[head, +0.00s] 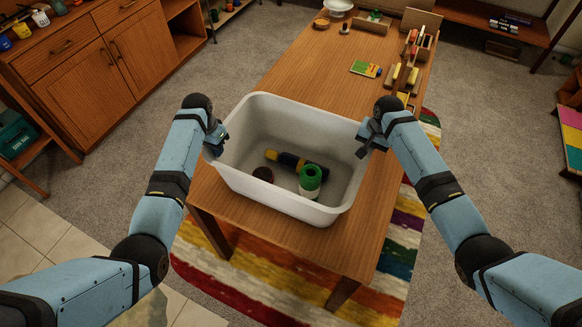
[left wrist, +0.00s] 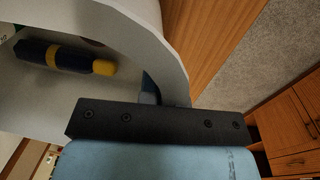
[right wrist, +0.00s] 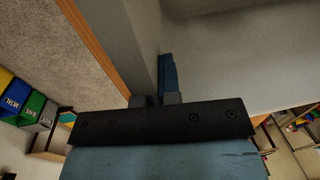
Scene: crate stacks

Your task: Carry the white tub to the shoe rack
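The white tub (head: 240,178) is upright at the near end of the wooden table (head: 290,70). Inside it lie a dark blue and yellow bottle-like thing (head: 290,160), a green roll-like thing (head: 310,178) and a dark red round thing (head: 263,175). My left gripper (head: 216,140) is at the tub's left rim, its fingers closed about the wall; the wall also shows in the left wrist view (left wrist: 160,50). My right gripper (head: 368,138) grips the right rim likewise, with the wall (right wrist: 146,50) between its fingers in the right wrist view. I cannot tell which furniture is the shoe rack.
Small items, including a green and yellow booklet (head: 365,68), lie at the table's far end. A wooden cabinet (head: 80,70) stands at left, a low shelf (head: 495,25) at back right. A striped rug (head: 260,280) lies under the table. Grey carpet on the right is mostly clear.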

